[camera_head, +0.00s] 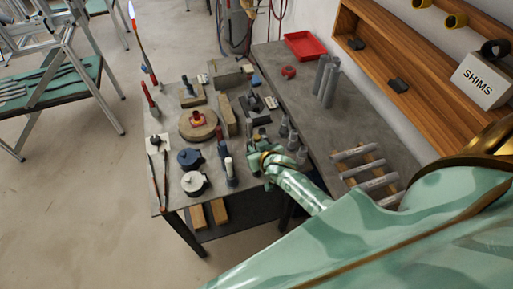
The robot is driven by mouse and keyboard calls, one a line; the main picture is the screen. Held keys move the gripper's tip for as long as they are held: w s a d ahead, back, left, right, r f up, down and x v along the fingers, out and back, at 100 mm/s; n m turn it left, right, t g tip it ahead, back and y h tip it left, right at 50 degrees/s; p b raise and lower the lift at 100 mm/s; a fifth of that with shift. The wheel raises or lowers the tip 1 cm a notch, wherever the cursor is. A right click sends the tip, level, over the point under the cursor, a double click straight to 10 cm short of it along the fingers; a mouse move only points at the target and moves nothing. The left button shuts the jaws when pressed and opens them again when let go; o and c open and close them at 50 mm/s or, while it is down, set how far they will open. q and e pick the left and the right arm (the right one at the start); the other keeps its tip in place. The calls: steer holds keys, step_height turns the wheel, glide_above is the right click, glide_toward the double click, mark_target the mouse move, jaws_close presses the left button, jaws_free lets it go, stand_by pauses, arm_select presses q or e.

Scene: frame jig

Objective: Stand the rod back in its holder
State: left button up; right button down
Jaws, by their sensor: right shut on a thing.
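My right arm comes in from the lower right, with its gripper (259,168) low over the grey workbench's right half. The gripper is shut on a small dark thing, mostly hidden by the fingers and wrist. I cannot tell whether it is the rod. A dark upright cylinder with a pale top (230,171) stands just left of the gripper. Several grey cylinders (326,82) stand upright on the bench at the back right. Several grey bars (370,170) lie across a wooden rack at the right. I cannot tell which piece is the rod's holder. My left gripper is out of view.
The workbench (172,132) is crowded: a round wooden block (198,126), a dark pot (190,158), a white pot (194,183) and several small tools. A red tray (305,45) lies behind. A wooden shelf with a SHIMS box (482,82) is right.

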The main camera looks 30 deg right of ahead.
steer(key=shift+f, duration=0.2)
steer(key=c, duration=1.2)
jaws_free()
steer(key=p+v, duration=0.2)
steer(key=v, duration=1.4)
steer(key=shift+p, duration=0.3)
steer(key=shift+s+r, duration=0.1)
